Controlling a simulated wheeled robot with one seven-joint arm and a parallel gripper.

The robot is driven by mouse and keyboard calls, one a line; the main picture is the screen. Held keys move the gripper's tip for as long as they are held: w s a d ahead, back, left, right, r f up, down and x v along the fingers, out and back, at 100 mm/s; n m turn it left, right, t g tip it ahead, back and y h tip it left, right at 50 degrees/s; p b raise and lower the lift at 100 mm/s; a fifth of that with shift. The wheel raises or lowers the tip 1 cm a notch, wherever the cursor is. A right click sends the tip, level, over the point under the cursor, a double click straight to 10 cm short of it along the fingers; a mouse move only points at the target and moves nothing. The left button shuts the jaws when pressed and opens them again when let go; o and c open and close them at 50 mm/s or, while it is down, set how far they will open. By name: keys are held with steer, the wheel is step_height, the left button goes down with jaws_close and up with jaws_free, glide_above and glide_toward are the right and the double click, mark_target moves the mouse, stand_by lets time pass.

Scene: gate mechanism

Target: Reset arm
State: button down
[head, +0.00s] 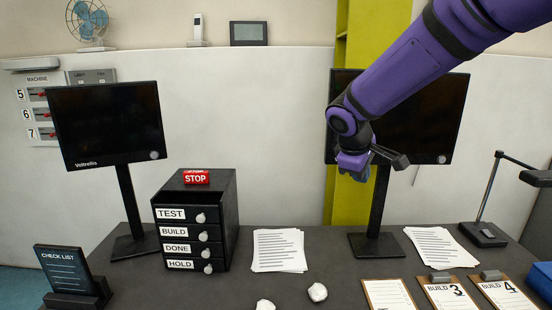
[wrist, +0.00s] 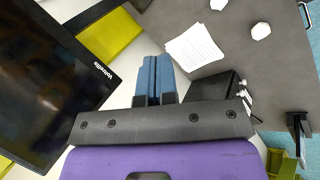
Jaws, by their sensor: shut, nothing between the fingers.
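My purple arm (head: 412,66) reaches in from the upper right in the head view, in front of the right monitor (head: 440,110). My gripper (head: 354,172) hangs in the air above the desk, beside the right monitor's stand. In the wrist view the two blue fingers of my gripper (wrist: 156,62) lie side by side, shut, with nothing held. The desk below the fingertips is some way off, and the gripper touches nothing that I can see.
A black drawer unit (head: 230,215) with a red STOP block (head: 196,177) stands on the desk (head: 225,288). The left monitor (head: 108,125), papers (head: 279,250), a checklist stand (head: 66,270), clipboards (head: 390,295) and a lamp (head: 483,234) are around it. White lumps (head: 317,292) lie at the front.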

steer(key=s+d+r+m+y, duration=0.1)
steer(key=s+d+r+m, duration=0.1)
steer(key=s, duration=0.8)
steer(key=s+d+r+m+y, duration=0.1)
steer(key=s+d+m, duration=0.3)
steer(key=s, duration=0.6)
steer(key=s+d+r+m+t+y, duration=0.1)
steer(key=s+d+r+m, duration=0.2)
steer(key=s, duration=0.7)
steer(key=shift+s+d+r+m+y, duration=0.3)
steer(key=shift+d+r+m+y, duration=0.1)
steer(key=shift+d+m, duration=0.25)
